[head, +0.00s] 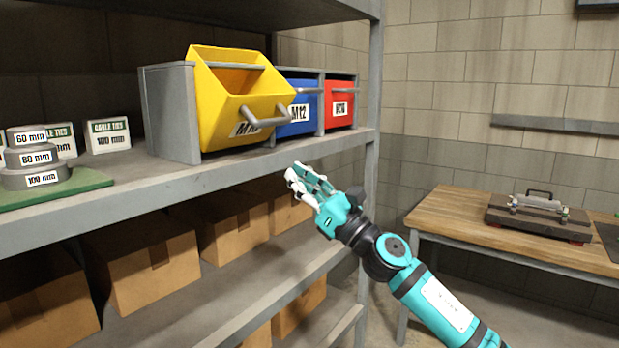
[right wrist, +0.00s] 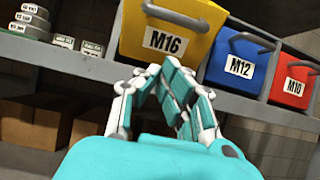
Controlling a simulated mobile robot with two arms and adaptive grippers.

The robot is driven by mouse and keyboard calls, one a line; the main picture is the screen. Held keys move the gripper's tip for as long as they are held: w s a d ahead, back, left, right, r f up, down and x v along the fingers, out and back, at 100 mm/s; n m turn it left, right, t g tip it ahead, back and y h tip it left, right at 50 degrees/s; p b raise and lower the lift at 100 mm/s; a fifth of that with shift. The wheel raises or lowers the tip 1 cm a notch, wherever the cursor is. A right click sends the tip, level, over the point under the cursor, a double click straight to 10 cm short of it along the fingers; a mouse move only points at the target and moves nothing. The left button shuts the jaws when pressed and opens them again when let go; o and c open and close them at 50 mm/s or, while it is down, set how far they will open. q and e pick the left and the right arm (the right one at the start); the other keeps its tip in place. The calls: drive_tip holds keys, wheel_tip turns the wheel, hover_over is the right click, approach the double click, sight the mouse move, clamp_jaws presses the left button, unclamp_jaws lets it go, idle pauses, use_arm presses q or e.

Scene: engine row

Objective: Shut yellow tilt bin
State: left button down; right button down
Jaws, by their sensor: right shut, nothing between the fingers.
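The yellow tilt bin (head: 235,98) is tipped forward and open in the grey bin rack (head: 172,112) on the shelf, its top leaning out towards me. A grey bar handle (head: 265,121) runs across its front, beside a label that reads M16 in the right wrist view (right wrist: 164,42). My right gripper (head: 297,178) is shut and empty, below and to the right of the yellow bin, in front of the shelf edge and apart from the handle. In the right wrist view its fingers (right wrist: 158,72) point up towards the bin's lower front. My left gripper is not in view.
The blue M12 bin (head: 298,110) and red M10 bin (head: 340,104) sit closed to the right. Cable tie boxes (head: 107,135) and stacked round weights (head: 35,158) stand left. Cardboard boxes (head: 152,262) fill the lower shelf. A wooden table (head: 450,213) is at right.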

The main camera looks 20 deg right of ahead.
drive_tip(key=w+a+r+p, duration=0.3)
drive_tip(key=r+p, duration=0.1)
drive_tip(key=r, duration=0.2)
drive_tip(key=shift+w, duration=0.4)
drive_tip(key=shift+w+a, duration=0.1)
